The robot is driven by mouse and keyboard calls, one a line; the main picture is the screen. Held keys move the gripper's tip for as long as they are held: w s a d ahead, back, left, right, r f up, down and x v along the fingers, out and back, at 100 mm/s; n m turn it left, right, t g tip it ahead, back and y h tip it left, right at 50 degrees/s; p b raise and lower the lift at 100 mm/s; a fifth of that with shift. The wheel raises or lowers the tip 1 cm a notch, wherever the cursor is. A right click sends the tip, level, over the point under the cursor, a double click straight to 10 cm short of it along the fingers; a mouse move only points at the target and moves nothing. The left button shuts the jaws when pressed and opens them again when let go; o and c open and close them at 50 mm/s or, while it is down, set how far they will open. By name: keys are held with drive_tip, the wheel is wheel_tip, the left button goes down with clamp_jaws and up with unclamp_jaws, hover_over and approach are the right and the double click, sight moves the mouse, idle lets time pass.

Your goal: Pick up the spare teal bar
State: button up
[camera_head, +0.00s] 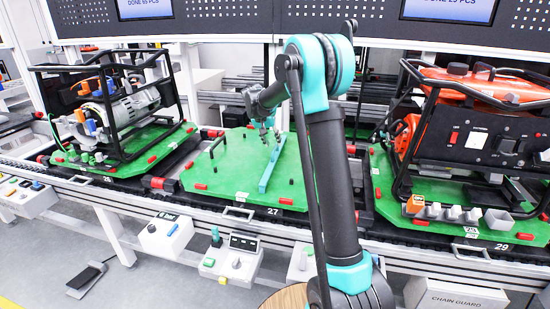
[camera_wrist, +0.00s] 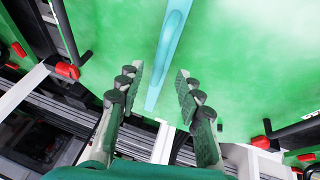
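The teal bar (camera_head: 271,166) lies on the green pallet (camera_head: 222,163) numbered 27 in the middle of the conveyor. In the wrist view the bar (camera_wrist: 170,50) runs from the top edge down to between my fingers. My gripper (camera_head: 264,131) is over the pallet, near the far end of the bar. In the wrist view my gripper (camera_wrist: 158,92) is open, with one finger on each side of the bar's line and a gap to each. I cannot tell how far the fingertips are above the bar.
Pallets with framed machines stand on both sides: a grey-silver engine (camera_head: 125,107) at left and an orange generator (camera_head: 480,115) at right. Short black pegs (camera_head: 238,181) stand up from the middle pallet, with red blocks at its edges. Control boxes (camera_head: 232,258) hang at the front rail.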

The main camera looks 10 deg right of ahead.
sight(275, 148)
drive_tip(key=x, duration=0.5)
drive_tip(key=shift+s+f, duration=0.15)
drive_tip(key=shift+s, duration=0.05)
drive_tip(key=shift+c, duration=0.3)
clamp_jaws()
